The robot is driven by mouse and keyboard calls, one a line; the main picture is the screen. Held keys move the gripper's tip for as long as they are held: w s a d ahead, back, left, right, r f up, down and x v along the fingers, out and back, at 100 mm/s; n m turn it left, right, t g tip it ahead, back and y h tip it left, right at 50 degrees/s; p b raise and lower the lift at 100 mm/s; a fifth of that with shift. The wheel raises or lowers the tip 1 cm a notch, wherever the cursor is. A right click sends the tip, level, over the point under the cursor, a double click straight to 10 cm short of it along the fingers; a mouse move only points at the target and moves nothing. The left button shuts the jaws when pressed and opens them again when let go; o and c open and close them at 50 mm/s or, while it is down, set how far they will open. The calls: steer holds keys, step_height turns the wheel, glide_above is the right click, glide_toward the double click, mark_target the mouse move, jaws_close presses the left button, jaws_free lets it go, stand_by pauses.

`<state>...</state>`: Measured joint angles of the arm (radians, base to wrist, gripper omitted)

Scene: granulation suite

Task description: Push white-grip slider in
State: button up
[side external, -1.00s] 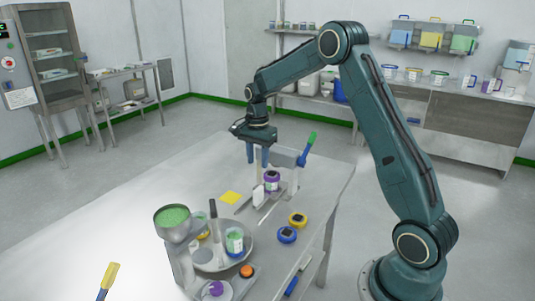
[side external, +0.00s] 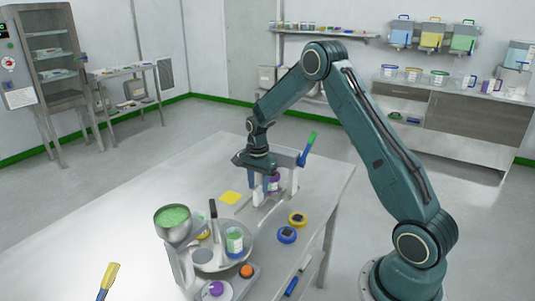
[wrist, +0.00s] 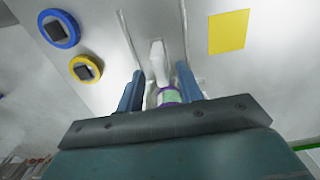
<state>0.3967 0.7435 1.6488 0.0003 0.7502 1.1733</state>
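The white grip of the slider (wrist: 157,58) stands upright in the wrist view, just past and between my fingertips. In the side view the grip (side external: 257,194) is partly hidden by my fingers. My gripper (side external: 262,192) is lowered over the slider at the press stand, its two blue fingers apart. I cannot tell whether a finger touches the grip. A purple-and-green jar (wrist: 168,97) shows between the fingers, nearer the palm; in the side view its purple side (side external: 273,183) shows behind them.
A green-and-blue lever (side external: 307,149) rises right of the stand. A yellow square (side external: 230,198) lies to the left. Blue (side external: 287,235) and yellow (side external: 298,219) round pieces lie to the front right. A round tray (side external: 243,262) with containers stands in front.

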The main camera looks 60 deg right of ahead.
mark_target(259, 188)
steer(key=shift+f, duration=2.2)
jaws_close()
